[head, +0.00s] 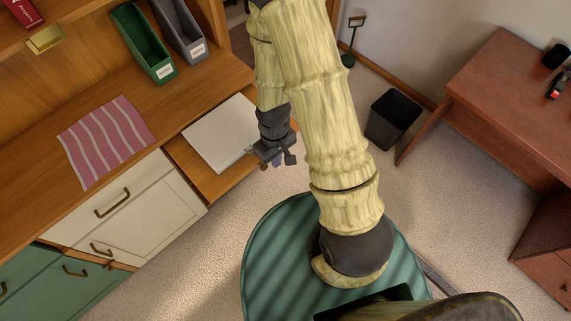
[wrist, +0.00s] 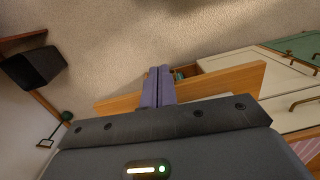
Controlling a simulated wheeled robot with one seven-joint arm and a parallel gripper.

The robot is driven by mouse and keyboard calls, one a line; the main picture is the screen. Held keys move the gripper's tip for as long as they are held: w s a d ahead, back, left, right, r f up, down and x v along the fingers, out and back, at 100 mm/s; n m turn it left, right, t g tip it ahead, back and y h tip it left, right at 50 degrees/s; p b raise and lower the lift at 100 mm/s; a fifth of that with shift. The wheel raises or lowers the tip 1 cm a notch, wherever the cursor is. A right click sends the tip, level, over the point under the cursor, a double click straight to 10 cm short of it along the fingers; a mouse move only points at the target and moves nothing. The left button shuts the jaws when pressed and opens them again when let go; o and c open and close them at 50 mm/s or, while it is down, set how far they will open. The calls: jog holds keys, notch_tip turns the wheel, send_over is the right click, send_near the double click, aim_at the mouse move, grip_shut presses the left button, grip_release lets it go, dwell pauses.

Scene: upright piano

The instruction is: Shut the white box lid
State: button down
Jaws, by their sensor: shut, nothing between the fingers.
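A flat white panel (head: 218,133), which looks like the white box lid, lies over a wooden pull-out shelf at the cabinet's right end. It looks close to level; I cannot tell whether it is fully down, and no box walls show. A small grey piece sits at its lower right corner. My gripper (head: 281,162) is beside that corner, just to the right, pointing down. In the wrist view my gripper's purple fingers (wrist: 157,88) are together and empty, in front of a wooden edge. A thin strip of the white panel (wrist: 205,98) shows behind that edge.
A striped pink cloth (head: 106,140), a green bin (head: 143,43) and a grey bin (head: 180,32) are on the wooden counter (head: 75,90). A black waste bin (head: 393,119) stands on the carpet, left of a reddish desk (head: 510,100). Carpet between is clear.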

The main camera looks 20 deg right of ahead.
jog(key=s, duration=0.1)
jog(key=s+d+r, duration=0.1)
jog(key=s, duration=0.1)
jog(key=shift+s+d+r, duration=0.15)
jog(key=shift+d+r, duration=0.1)
jog(key=shift+d, duration=0.1)
jog(key=d+r+m+t, duration=0.1)
jog(key=d+r+m, duration=0.1)
jog(key=r, duration=0.7)
jog(key=w+d+r+m+t, duration=0.1)
jog(key=r+m+t, duration=0.1)
jog(key=r, duration=0.7)
jog(key=shift+w+d+r+m+t, duration=0.15)
jog(key=shift+d+r+m+t, duration=0.15)
jog(key=shift+d+r+m, duration=0.1)
dwell(0.3)
